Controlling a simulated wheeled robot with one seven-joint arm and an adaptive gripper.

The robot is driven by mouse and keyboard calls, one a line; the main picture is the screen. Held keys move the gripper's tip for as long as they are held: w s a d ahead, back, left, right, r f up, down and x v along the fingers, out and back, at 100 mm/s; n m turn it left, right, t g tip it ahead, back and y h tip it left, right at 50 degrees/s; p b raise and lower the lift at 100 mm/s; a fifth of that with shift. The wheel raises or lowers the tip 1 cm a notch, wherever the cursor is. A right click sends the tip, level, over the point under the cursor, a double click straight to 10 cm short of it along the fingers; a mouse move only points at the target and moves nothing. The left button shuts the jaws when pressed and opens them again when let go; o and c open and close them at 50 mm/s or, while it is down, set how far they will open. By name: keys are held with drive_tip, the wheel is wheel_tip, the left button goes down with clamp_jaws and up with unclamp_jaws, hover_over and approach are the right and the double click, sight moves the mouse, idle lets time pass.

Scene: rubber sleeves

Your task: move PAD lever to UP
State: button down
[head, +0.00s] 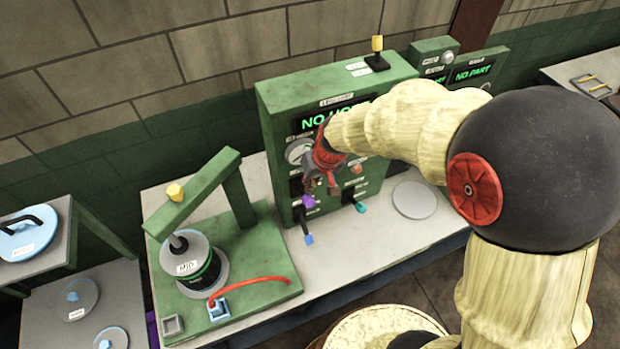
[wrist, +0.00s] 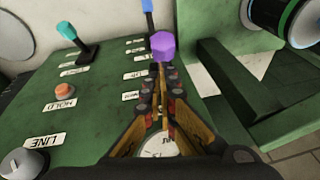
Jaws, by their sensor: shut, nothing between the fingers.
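A green control panel (head: 277,130) carries several levers with coloured knobs. A purple knob (head: 308,201) and a teal knob (head: 361,207) show on its front, with a blue knob (head: 308,239) lower down. I cannot read which lever is marked PAD. My gripper (head: 322,188) is in front of the panel, close to the purple knob. In the wrist view my gripper (wrist: 165,78) is shut and empty, and the purple knob (wrist: 163,46) shows just beyond its tips; I cannot tell if they touch. The purple lever's stem is hidden behind the fingers.
A pale disc (head: 414,200) lies on the bench to the right. The panel display reads "NO HO…", partly hidden.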

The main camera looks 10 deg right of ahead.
drive_tip(key=shift+s+f+b, duration=0.1)
drive_tip(key=shift+b, duration=0.35)
drive_tip(key=shift+s+f+b, duration=0.1)
drive_tip(key=shift+s+b, duration=0.1)
drive_tip(key=shift+b, duration=0.5)
